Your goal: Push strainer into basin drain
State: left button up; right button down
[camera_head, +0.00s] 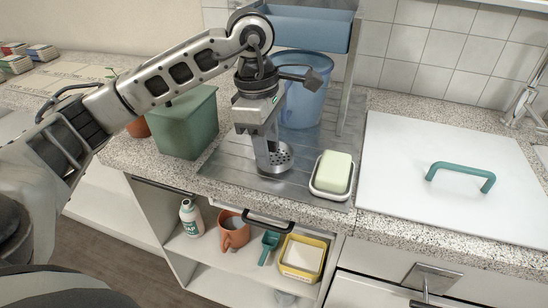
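My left gripper (267,158) points down over the steel drainboard basin (222,160) from above. A round grey perforated strainer (282,158) shows at its fingertips, partly behind them. The fingers overlap in this view, so I cannot tell whether they are open, or shut on the strainer. The drain opening is hidden by the fingers and strainer, so I cannot tell whether the strainer sits in it.
A green bin (184,124) stands left of the gripper, a blue bucket (303,104) behind it. A soap bar (333,171) in a white dish is close on the right. A white lid (430,155) with a teal handle covers the right. An open shelf with several items lies below.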

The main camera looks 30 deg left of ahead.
pick_arm(q)
jog(key=shift+d+f, duration=0.1)
jog(key=shift+f, duration=1.05)
grip_shut()
